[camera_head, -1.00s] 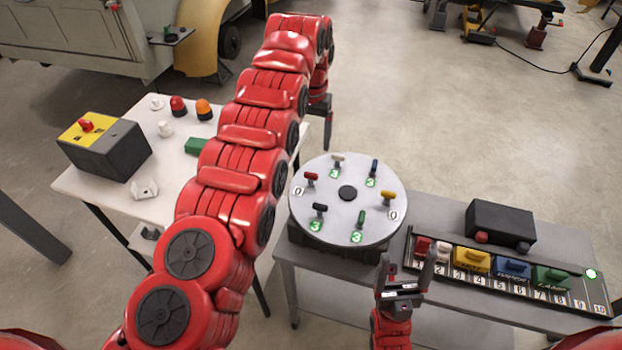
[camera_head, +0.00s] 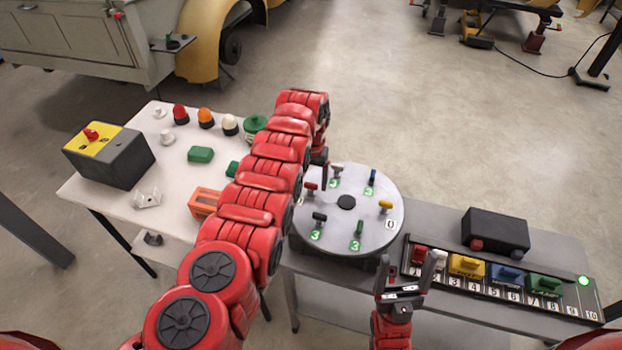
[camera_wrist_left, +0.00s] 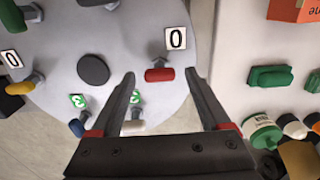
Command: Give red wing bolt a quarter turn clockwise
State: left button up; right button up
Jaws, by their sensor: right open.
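The round grey plate (camera_head: 375,232) carries several coloured wing bolts around a dark hub. The red wing bolt (camera_head: 311,186) is at its left edge, partly behind my left arm. In the left wrist view the red wing bolt (camera_wrist_left: 160,74) lies crosswise between the fingertips, with a white "0" label beside it. My left gripper (camera_wrist_left: 163,82) is open, with a finger on either side of the bolt and visible gaps. In the head view my left gripper (camera_head: 322,175) is mostly hidden by its arm. My right gripper (camera_head: 409,268) is open and empty in front of the plate.
The yellow bolt (camera_head: 386,204) also has a "0" label; other bolts show green "3" labels. A numbered rail with coloured blocks (camera_head: 508,275) and a black box (camera_head: 495,232) are right. A white table (camera_head: 178,185) with lamps and parts stands left.

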pick_arm(q)
grip_shut()
jog(key=shift+f, duration=0.1)
jog(key=m+b, duration=0.2)
jog(key=shift+a+f+m, duration=0.1)
jog(key=shift+f+m, duration=0.05)
jog(key=shift+m, duration=0.15)
jog(key=m+b, duration=0.4)
jog(key=b, duration=0.1)
jog(key=shift+f+m, duration=0.1)
jog(key=shift+m, duration=0.2)
jog(key=shift+m+b, duration=0.85)
jog(key=shift+m, duration=0.05)
jog(key=m, duration=0.1)
jog(key=m+b, duration=0.1)
jog(key=shift+r+m, duration=0.3)
jog(key=m, duration=0.5)
jog(key=shift+m, duration=0.4)
